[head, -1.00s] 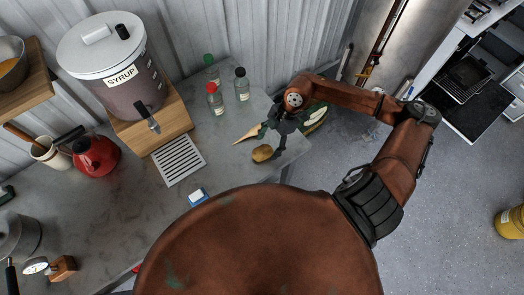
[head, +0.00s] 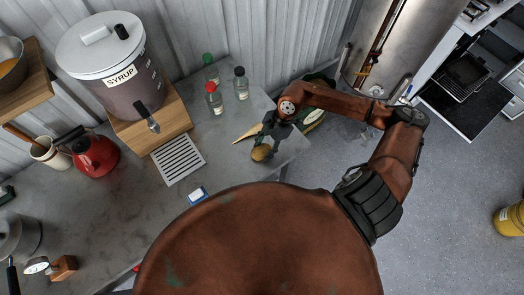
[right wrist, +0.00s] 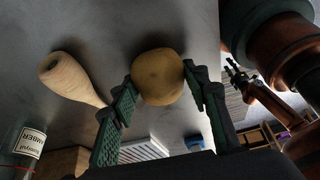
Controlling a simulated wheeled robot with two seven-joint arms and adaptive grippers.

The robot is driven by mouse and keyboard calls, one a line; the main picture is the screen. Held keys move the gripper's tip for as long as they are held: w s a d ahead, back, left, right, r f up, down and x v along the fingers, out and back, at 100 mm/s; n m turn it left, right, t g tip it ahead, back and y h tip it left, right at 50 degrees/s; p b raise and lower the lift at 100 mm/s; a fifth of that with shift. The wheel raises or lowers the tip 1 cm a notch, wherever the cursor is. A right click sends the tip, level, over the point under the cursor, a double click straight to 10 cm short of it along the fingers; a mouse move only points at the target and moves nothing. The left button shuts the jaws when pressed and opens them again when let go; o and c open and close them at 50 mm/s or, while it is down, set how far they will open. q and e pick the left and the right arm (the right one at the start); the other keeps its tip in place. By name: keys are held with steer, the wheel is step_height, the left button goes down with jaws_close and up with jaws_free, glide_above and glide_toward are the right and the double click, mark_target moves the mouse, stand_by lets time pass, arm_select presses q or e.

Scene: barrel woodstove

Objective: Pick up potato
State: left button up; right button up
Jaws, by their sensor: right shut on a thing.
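The potato (head: 261,153) is a round yellow-brown thing near the right end of the grey counter in the head view. My right gripper (head: 271,145) is over it, with its fingers at the potato. In the right wrist view, the potato (right wrist: 158,76) sits between the two dark green fingers of my right gripper (right wrist: 160,88), which is shut on it. I cannot tell whether the potato still touches the counter.
A pale parsnip-like root (head: 247,133) lies beside the potato; it also shows in the right wrist view (right wrist: 70,78). Small bottles (head: 215,98) and a syrup dispenser (head: 112,70) stand farther back. A green patterned thing (head: 314,116) is partly behind my right arm.

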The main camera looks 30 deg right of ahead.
mark_target(262, 150)
steer(key=c, duration=0.4)
steer(key=shift+r, duration=0.55)
step_height(262, 150, up, 2)
steer(key=shift+s+d+r+b, duration=0.1)
steer(key=shift+s+r+b, duration=0.1)
steer(key=shift+b, duration=0.1)
steer(key=s+r, duration=0.9)
steer(key=s, duration=0.4)
steer(key=shift+s+d+r+p, duration=0.15)
steer(key=shift+d+r+p, duration=0.1)
steer(key=shift+d+p, duration=0.1)
